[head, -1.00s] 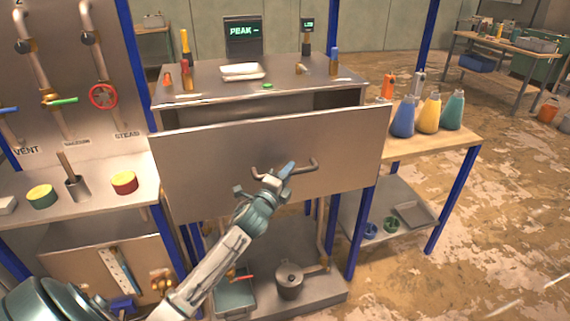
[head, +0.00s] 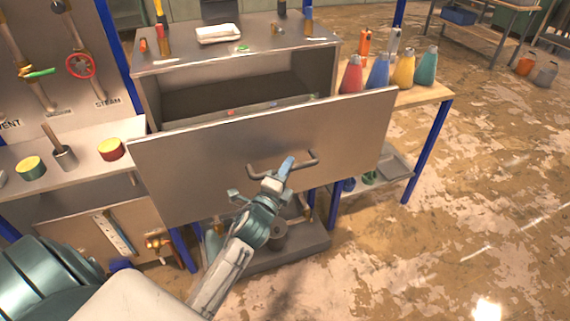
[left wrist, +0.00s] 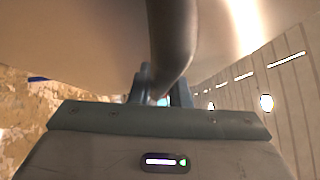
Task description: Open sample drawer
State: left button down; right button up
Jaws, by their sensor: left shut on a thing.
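The sample drawer has a wide metal front (head: 215,165) that stands out from the bench body, and its inside shows through the gap behind it. A bar handle (head: 310,161) runs across the middle of the front. My left gripper (head: 278,174) is shut on the handle. In the left wrist view the handle (left wrist: 172,45) runs down between the fingers (left wrist: 160,90), with the drawer front (left wrist: 80,40) filling the top. My right gripper is not in view.
Coloured flasks (head: 378,72) stand on a side table to the right. A shelf with round tins (head: 111,149) is at the left.

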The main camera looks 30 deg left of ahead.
pick_arm(q)
jog(key=c, duration=1.4)
grip_release()
jog(key=shift+o, duration=0.2)
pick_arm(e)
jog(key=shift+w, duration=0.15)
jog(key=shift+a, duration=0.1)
